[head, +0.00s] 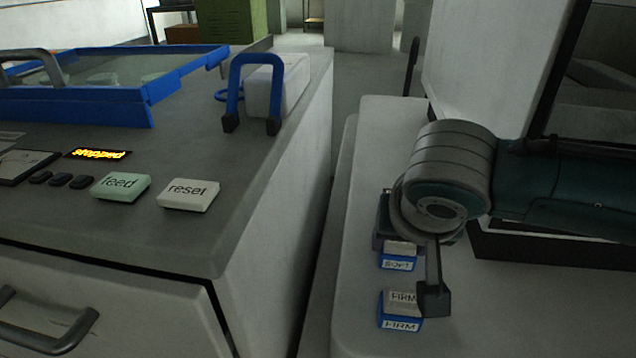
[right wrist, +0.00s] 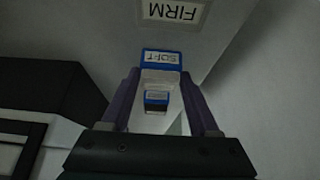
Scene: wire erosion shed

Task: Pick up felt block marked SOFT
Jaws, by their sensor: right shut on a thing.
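The felt block marked SOFT (head: 397,263) is pale on top with a blue, labelled front, and sits low on the right in the head view. In the right wrist view its SOFT label (right wrist: 161,57) shows at the far end of the two purple fingers. My right gripper (right wrist: 160,80) is shut on this block, with one finger on each side. In the head view my right gripper (head: 399,243) comes down over it, and my wrist hides part of it. Whether the block is clear of the surface I cannot tell. My left gripper is not in view.
A similar block marked FIRM (head: 400,324) is close in front; its label also shows in the right wrist view (right wrist: 174,12). Both are at the pale worktop (head: 362,200). A grey machine bench (head: 270,240) with feed (head: 120,186) and reset (head: 188,194) buttons stands left, across a gap.

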